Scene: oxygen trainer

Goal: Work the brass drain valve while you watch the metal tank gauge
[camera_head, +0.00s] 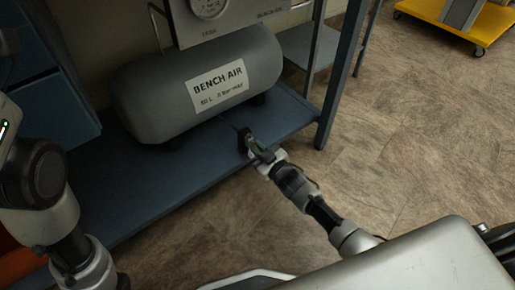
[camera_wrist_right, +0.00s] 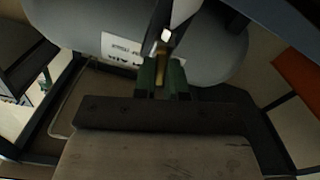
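The metal tank (camera_head: 150,98) is a grey cylinder labelled BENCH AIR, lying on a blue shelf. A round white gauge (camera_head: 209,6) sits on a panel above it, cut by the top edge; its needle is too small to read. My right gripper (camera_head: 249,143) is at the tank's lower front, just above the shelf edge. In the right wrist view, the brass drain valve (camera_wrist_right: 161,70) shows as a small brass piece between the green fingertips (camera_wrist_right: 163,76). I cannot tell whether both fingertips touch it. My left gripper is out of view; only its arm shows at left.
The blue shelf (camera_head: 145,185) runs under the tank, with a dark bench leg (camera_head: 341,75) to the right. A blue cabinet (camera_head: 55,105) stands at left. A yellow cart (camera_head: 465,22) is at the far right.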

